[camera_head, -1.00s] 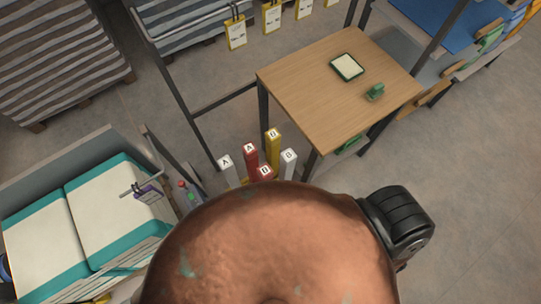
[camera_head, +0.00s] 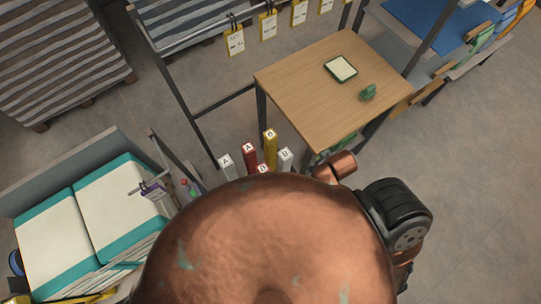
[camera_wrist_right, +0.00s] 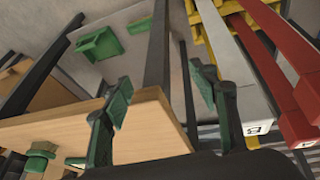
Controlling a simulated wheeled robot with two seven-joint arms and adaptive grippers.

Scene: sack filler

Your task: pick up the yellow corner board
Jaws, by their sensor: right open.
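The yellow corner board (camera_head: 270,149) stands upright in the head view, among white and red boards between the large copper shape and the wooden table; its lower part is hidden. In the right wrist view a yellow shape (camera_wrist_right: 213,35) shows at the top, behind white and red boards; I cannot tell whether it is the board or its rack. My right gripper (camera_wrist_right: 163,95) is open, its two green fingers apart and no board between them. The boards are to the right of the fingers. The right gripper is hidden in the head view; my left gripper is not in view.
The wooden table (camera_head: 300,100) carries a framed pad (camera_head: 341,68) and a green object (camera_head: 368,92). In the wrist view its edge and dark leg are close to the fingers. A white board (camera_wrist_right: 240,80) and a red board (camera_wrist_right: 285,95) stand close on the right.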

